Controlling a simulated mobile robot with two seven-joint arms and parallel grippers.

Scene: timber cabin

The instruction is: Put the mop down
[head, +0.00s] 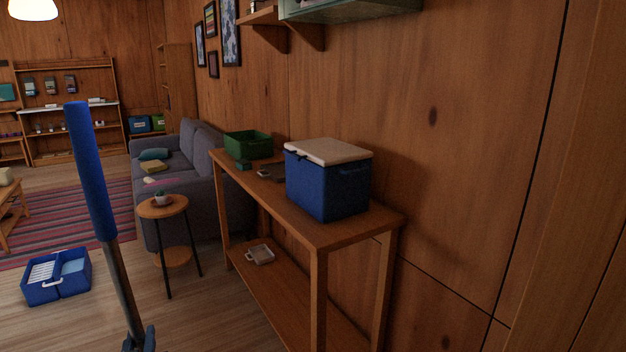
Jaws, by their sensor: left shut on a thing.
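The mop's handle (92,175) rises at the left of the head view, with a long blue grip on top and a grey metal shaft below it. It leans slightly to the left at its top. My left gripper (140,338) is at the bottom edge, shut on the mop's shaft; only a little of it shows. The mop's head is out of view below. My right gripper is not in view.
A wooden console table (330,236) stands ahead along the wall, bearing a blue cooler (328,190) and a green crate (248,145). A small round table (163,208), a grey sofa (190,150) and a blue caddy (57,290) are left of it. Some wooden floor is bare.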

